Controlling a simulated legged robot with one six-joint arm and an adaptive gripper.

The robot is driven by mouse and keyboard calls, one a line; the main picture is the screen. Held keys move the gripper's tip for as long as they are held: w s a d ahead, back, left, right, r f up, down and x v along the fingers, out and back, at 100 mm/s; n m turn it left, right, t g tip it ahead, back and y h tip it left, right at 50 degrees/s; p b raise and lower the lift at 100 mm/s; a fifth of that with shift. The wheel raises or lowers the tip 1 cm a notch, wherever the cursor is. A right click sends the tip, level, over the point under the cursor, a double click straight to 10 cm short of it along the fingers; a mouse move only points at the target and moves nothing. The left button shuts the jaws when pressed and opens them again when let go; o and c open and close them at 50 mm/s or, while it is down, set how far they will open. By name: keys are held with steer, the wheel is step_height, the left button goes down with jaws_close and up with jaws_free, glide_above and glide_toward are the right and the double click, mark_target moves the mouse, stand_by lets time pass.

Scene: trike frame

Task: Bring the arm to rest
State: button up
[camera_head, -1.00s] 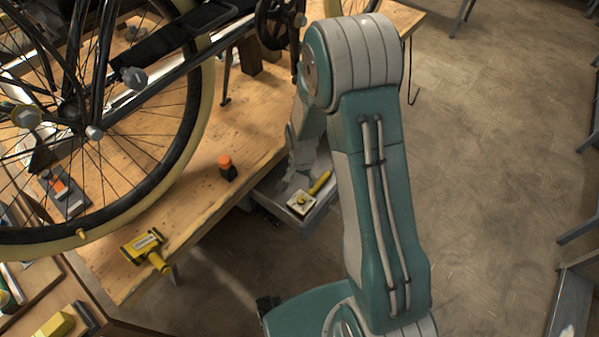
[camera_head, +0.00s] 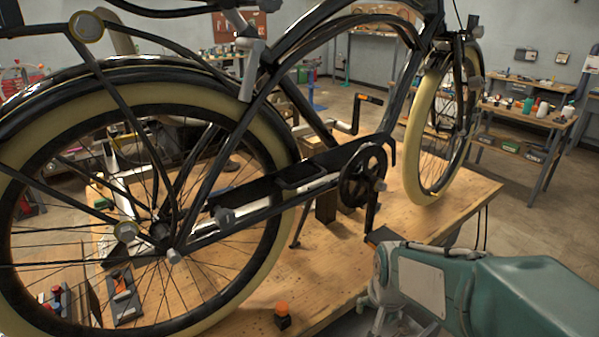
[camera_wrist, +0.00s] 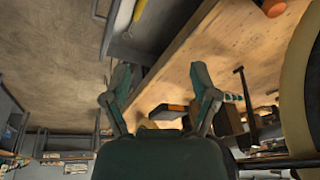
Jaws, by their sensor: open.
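My arm (camera_head: 525,295), teal and grey, enters at the lower right in the head view. Its visible joint is beside the front edge of the workbench; the gripper cannot be made out there. In the wrist view my gripper (camera_wrist: 163,88) has its two teal fingers spread wide apart. I see nothing held between them; the bench edge and a dark pedal with an orange strip (camera_wrist: 172,109) show behind. I cannot tell how far the fingers are from the bench.
A black bicycle frame with cream tyres (camera_head: 277,250) stands on the wooden workbench (camera_head: 455,207). Floor is clear at right.

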steer(key=s+r+n+t, duration=0.2)
steer(key=s+r+n, duration=0.2)
steer(key=s+r, duration=0.7)
steer(key=s, duration=0.3)
steer(key=shift+s+n+t, duration=0.25)
steer(key=shift+n+t, duration=0.05)
stand_by(0.4)
